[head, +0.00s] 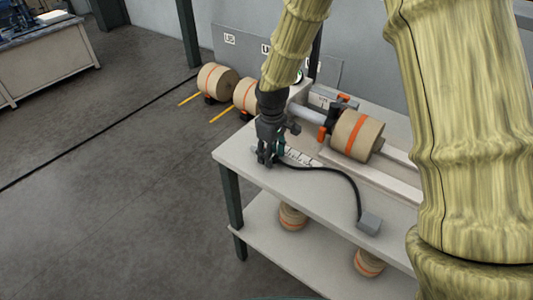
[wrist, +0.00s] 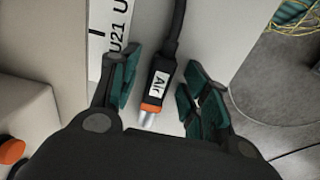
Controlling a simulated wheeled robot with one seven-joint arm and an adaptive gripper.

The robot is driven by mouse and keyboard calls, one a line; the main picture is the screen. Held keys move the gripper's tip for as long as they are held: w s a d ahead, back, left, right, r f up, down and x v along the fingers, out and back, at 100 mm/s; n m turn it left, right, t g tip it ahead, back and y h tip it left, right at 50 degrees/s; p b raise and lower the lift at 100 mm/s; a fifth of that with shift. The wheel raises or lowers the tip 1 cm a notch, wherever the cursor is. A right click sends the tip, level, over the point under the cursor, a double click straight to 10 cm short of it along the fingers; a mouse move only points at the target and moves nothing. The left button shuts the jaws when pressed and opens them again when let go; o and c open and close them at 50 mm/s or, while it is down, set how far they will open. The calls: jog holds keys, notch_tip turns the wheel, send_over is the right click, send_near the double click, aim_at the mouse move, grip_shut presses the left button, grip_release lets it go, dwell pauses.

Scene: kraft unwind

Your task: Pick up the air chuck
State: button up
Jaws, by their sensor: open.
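The air chuck (wrist: 159,85) is a black handle with a white "Air" label, an orange ring and a silver tip. In the wrist view it lies on the light table top between the two green-padded fingers of my gripper (wrist: 157,92), which are open and apart on either side of it. In the head view my gripper (head: 267,160) points down at the table's left end. There the chuck itself is mostly hidden by the fingers. Its black hose (head: 335,172) runs right along the table to a grey block (head: 369,223).
The table (head: 235,160) carries a shaft with a kraft roll (head: 356,135) behind my gripper. A label strip (wrist: 108,35) lies beside the chuck. The floor at left is open.

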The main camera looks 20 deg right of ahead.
grip_shut()
jog(key=shift+r, duration=0.1)
dwell(0.3)
jog(key=shift+r+b, duration=0.3)
jog(key=shift+r, duration=0.65)
jog(key=shift+s+r, duration=0.25)
jog(key=shift+r, duration=0.5)
jog(key=s+a+r+b, duration=0.1)
jog(key=s+a+b, duration=0.1)
jog(key=s, duration=1.3)
jog(key=shift+s+r+b, duration=0.2)
jog(key=shift+b, duration=0.2)
